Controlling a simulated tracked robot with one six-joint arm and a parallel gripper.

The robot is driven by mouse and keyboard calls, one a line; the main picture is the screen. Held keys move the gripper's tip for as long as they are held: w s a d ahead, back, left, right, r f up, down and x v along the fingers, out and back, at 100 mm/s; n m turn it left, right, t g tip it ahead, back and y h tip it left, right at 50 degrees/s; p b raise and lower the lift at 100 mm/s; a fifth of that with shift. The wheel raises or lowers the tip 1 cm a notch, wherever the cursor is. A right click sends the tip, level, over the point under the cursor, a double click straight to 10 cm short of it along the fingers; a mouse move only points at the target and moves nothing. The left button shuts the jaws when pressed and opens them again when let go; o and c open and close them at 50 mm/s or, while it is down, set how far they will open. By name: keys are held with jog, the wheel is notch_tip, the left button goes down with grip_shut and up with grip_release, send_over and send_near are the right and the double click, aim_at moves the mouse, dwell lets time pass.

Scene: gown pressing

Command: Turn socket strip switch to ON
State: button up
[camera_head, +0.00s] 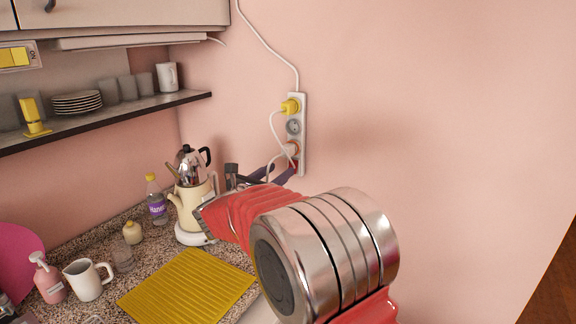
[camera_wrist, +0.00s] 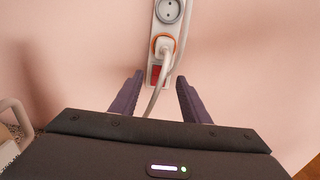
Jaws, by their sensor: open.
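The white socket strip (camera_head: 303,129) is fixed upright on the pink wall, with a yellow plug at its top, an empty socket in the middle and a white plug below. In the wrist view the strip (camera_wrist: 157,30) shows its red switch (camera_wrist: 155,76) at the lower end, partly covered by the white plug's cable. Whether the switch is on or off cannot be told. My gripper (camera_wrist: 158,88) is open, with one dark purple finger on each side of the strip's lower end. In the head view my gripper (camera_head: 272,172) is partly hidden by my arm.
A cream kettle (camera_head: 190,208) stands on the granite counter left of my arm, with a moka pot behind it. A yellow mat (camera_head: 188,288), a white mug (camera_head: 88,279) and bottles are nearby. A shelf (camera_head: 120,118) with dishes hangs at left. The wall at right is clear.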

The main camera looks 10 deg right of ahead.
aim_at(293, 162)
jog(key=shift+x, duration=3.15)
jog(key=shift+c, duration=0.3)
jog(key=c, duration=1)
jog(key=shift+f, duration=0.15)
jog(key=shift+f+t, duration=0.1)
jog(key=shift+t, duration=0.2)
jog(key=shift+s+a+f+t+h, duration=0.1)
jog(key=shift+f+t+h, duration=0.2)
jog(key=shift+t+h, duration=0.5)
jog(key=shift+s+a+f+t+h, duration=0.1)
jog(key=shift+f+t+h, duration=0.2)
jog(key=shift+t+h, duration=0.45)
jog(key=o, duration=1.1)
jog(key=shift+c, duration=0.2)
